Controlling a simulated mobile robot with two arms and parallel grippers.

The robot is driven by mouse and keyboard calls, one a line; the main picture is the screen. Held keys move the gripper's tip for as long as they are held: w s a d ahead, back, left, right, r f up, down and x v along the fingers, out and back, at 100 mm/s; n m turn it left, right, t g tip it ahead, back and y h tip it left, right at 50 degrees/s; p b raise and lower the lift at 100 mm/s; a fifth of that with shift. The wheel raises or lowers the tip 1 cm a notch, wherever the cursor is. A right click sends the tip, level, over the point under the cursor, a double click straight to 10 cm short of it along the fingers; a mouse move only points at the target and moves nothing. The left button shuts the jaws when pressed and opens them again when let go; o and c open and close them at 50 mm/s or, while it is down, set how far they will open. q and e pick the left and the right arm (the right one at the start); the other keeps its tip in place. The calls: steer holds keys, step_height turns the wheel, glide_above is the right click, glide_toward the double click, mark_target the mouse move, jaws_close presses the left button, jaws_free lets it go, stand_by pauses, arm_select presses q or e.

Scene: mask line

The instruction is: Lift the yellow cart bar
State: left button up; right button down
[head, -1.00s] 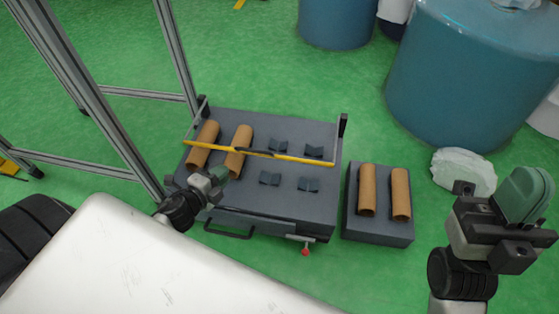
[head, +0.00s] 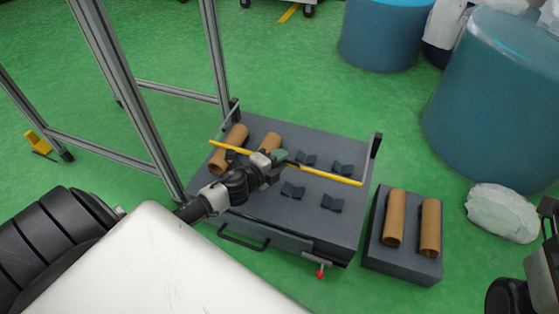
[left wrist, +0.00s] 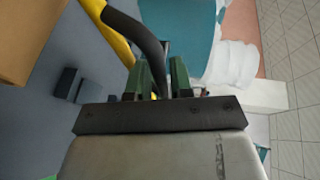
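The yellow cart bar (head: 327,176) lies across the top of the dark grey cart (head: 250,211), above the cart's surface. A black curved grip (head: 290,160) is at its middle. My left gripper (head: 279,157) is at this grip. In the left wrist view the black grip (left wrist: 150,35) runs down from the yellow bar (left wrist: 107,30) to between the two green fingertips of my left gripper (left wrist: 160,75). I cannot tell whether the fingers press on it. My right gripper is mostly cut off at the right edge; only part of its arm shows, and its fingers are hidden.
Cardboard tubes (head: 229,150) and several black cradles (head: 332,203) are on the cart. A grey box (head: 401,264) with two tubes stands right of it. A metal frame (head: 213,60) rises behind left. Blue barrels (head: 490,110) and a white bag (head: 502,213) are at right.

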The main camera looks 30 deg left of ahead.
arm_select(q)
steer(key=shift+w, duration=0.1)
jaws_close()
steer(key=shift+r+p, duration=0.2)
steer(key=shift+p, duration=0.3)
